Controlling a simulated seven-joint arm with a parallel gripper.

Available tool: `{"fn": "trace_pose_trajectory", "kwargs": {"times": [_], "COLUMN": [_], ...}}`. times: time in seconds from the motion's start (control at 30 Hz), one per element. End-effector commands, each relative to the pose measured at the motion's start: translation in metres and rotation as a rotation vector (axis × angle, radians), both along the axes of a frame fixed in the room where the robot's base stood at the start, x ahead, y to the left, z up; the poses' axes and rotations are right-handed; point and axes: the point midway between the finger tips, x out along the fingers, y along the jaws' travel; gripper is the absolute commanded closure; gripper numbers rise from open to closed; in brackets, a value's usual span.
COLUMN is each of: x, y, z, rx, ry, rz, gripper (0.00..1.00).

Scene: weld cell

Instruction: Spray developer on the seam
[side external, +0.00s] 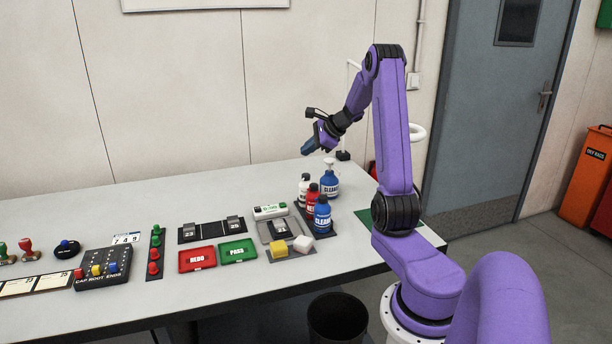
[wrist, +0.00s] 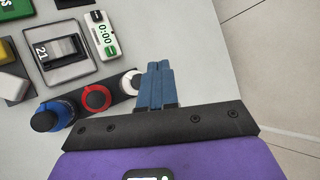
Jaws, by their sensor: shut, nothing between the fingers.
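My gripper (side external: 306,150) is shut and empty, raised above the table near the bottles. In the wrist view its blue fingers (wrist: 156,82) lie together, just right of the white-topped bottle (wrist: 132,83). That white bottle (side external: 304,184) stands at the far end of a row with a red bottle (side external: 312,198) and a blue bottle (side external: 322,214). The wrist view shows the red (wrist: 97,98) and blue (wrist: 46,119) tops too. A small metal piece marked 21 (wrist: 58,49) lies on a grey tray (wrist: 86,75). The seam itself cannot be made out.
A larger blue spray bottle (side external: 330,182) stands behind the row. A timer (side external: 270,211) and yellow and white blocks (side external: 278,248) flank the tray. Red (side external: 197,258) and green (side external: 238,251) trays lie left. The table's back left is clear.

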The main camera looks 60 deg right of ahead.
Motion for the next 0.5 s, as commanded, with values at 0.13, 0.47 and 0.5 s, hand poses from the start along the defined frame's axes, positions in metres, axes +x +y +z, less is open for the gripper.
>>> {"fn": "trace_pose_trajectory", "kwargs": {"times": [0.13,0.47,0.5], "x": [0.000,0.001,0.001], "y": [0.000,-0.001,-0.001], "z": [0.000,0.014,0.020], "rx": [0.000,-0.005,-0.005], "ry": [0.000,-0.005,-0.006], "rz": [0.000,0.001,0.002], "gripper": [1.00,1.00,1.00]}}
